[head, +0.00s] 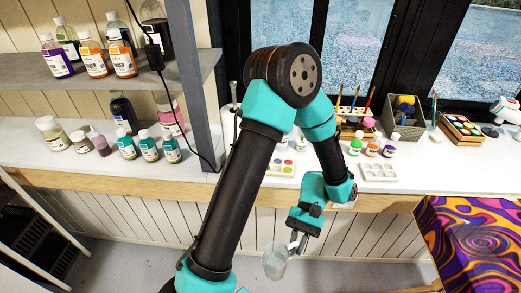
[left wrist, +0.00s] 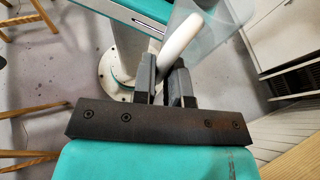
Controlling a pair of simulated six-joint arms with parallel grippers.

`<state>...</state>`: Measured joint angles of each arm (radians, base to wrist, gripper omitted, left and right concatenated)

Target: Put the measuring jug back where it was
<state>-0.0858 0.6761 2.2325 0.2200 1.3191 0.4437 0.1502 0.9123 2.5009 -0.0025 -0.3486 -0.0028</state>
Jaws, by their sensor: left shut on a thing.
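The measuring jug (head: 275,262) is a clear, see-through vessel. It hangs over the floor in front of the counter, at the bottom middle of the head view. My left gripper (head: 297,243) is shut on its handle. In the left wrist view, the pale handle (left wrist: 182,40) passes between the fingers of my left gripper (left wrist: 164,78), and the jug's clear wall (left wrist: 215,35) shows beyond it. The jug's contents, if any, cannot be made out. My right gripper is in neither view.
The white counter (head: 225,180) runs along the wall behind the jug. Several teal-labelled bottles (head: 148,146) stand at its left, below a grey shelf (head: 110,75). Paint bottles (head: 372,150), a white palette (head: 379,172) and a grey basket (head: 403,117) stand right. A swirl-patterned surface (head: 475,240) is at lower right.

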